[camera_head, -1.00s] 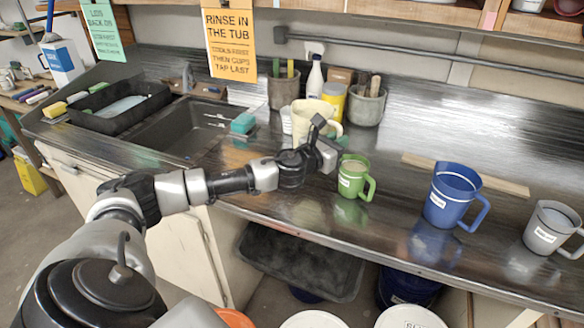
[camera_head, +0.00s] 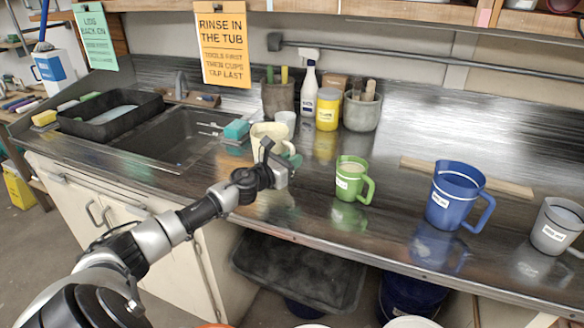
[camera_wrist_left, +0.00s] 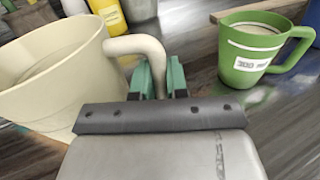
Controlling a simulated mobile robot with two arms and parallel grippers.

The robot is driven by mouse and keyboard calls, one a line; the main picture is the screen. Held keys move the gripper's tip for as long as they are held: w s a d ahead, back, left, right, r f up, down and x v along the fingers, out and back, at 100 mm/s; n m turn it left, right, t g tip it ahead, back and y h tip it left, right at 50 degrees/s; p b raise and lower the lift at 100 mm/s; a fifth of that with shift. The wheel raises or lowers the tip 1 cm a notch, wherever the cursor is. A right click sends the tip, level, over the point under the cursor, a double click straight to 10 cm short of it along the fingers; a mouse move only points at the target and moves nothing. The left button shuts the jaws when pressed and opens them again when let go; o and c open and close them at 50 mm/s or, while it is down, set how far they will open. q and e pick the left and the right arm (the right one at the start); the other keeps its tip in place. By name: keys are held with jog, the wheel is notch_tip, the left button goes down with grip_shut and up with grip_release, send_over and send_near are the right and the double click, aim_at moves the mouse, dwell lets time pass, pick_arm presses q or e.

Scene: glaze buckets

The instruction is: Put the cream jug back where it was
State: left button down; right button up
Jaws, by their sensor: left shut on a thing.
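The cream jug (camera_head: 262,131) is at my left gripper (camera_head: 290,161), over the counter just right of the sink. The arm partly hides the jug in the head view. In the left wrist view the jug (camera_wrist_left: 48,88) fills the left side, upright or nearly so, with its handle between the green fingers (camera_wrist_left: 158,78). The left gripper is shut on that handle. A pale reflection shows on the counter below; I cannot tell how high the jug is above it. My right gripper is not in view.
A green mug (camera_head: 348,180), a blue jug (camera_head: 452,195) and a grey mug (camera_head: 553,226) stand along the counter (camera_head: 400,230) to the right. Behind are a white cup (camera_head: 285,124), a spray bottle (camera_head: 309,90), a yellow tub (camera_head: 327,112) and tool pots. The sink (camera_head: 180,138) is left.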

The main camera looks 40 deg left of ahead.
pick_arm(q)
jog(key=shift+w+f, duration=0.1)
jog(key=shift+f, duration=0.45)
jog(key=shift+f, duration=0.15)
jog(key=c, duration=1.1)
grip_release()
jog(key=shift+s, duration=0.2)
jog(key=s, duration=0.3)
jog(key=s+b, duration=0.1)
jog(key=s, duration=0.3)
jog(key=s+b, duration=0.1)
jog(key=s, duration=0.2)
jog(key=shift+s+a, duration=0.25)
jog(key=shift+a, duration=0.15)
jog(key=shift+s, duration=0.65)
